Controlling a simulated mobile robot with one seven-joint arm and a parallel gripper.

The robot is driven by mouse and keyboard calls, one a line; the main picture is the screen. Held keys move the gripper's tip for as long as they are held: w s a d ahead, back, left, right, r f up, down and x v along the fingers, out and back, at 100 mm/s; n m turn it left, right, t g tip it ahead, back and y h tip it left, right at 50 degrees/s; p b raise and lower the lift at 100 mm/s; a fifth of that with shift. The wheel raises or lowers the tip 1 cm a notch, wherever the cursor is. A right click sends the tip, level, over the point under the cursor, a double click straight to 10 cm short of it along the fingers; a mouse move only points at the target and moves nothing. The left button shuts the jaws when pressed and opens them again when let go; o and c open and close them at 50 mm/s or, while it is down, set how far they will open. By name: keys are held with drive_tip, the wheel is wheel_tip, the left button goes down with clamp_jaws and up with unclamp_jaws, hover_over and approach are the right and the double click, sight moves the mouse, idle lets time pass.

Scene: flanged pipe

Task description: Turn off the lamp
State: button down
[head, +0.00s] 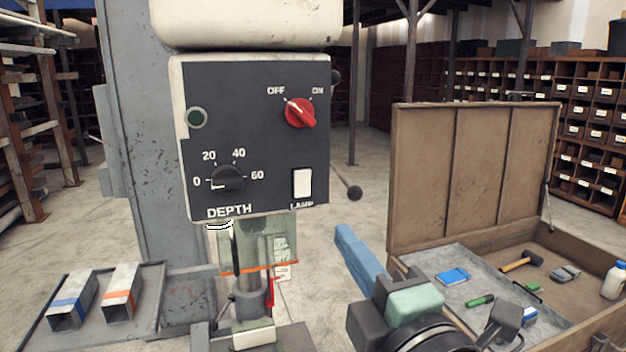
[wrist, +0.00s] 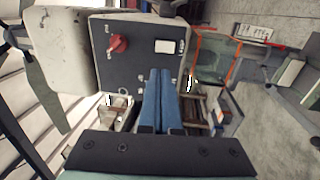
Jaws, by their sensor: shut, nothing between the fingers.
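The dark control panel (head: 255,140) faces me on the machine head. Its white rocker switch (head: 302,183), above the LAMP label, is at the lower right; it also shows in the wrist view (wrist: 165,46). I cannot tell which side of the rocker is pressed. A bright white crescent (head: 219,226) shows under the panel's lower edge. My gripper (head: 343,232) is below and right of the switch in the head view. In the wrist view its blue fingers (wrist: 160,72) are together and empty, pointing toward the panel, seemingly apart from it.
A lever with a ball end (head: 354,193) sticks out at right. An open tool case (head: 470,170) stands right of my arm.

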sight(303, 176)
drive_tip(key=p+x, duration=0.6)
drive_tip(key=x, duration=0.6)
drive_tip(key=shift+w+a+r, duration=0.15)
drive_tip(key=shift+w+r, duration=0.1)
drive_tip(key=shift+w, duration=0.1)
drive_tip(key=shift+w+a+f, duration=0.1)
drive_tip(key=shift+w+a, duration=0.05)
drive_tip(key=shift+w, duration=0.5)
drive_tip(key=shift+w+a+r+g+p, duration=0.1)
drive_tip(key=shift+w+r+g+p, duration=0.1)
drive_tip(key=shift+r+g+p, duration=0.3)
drive_tip(key=shift+s+f, duration=0.1)
drive_tip(key=shift+s, duration=0.05)
drive_tip(key=shift+a+f, duration=0.1)
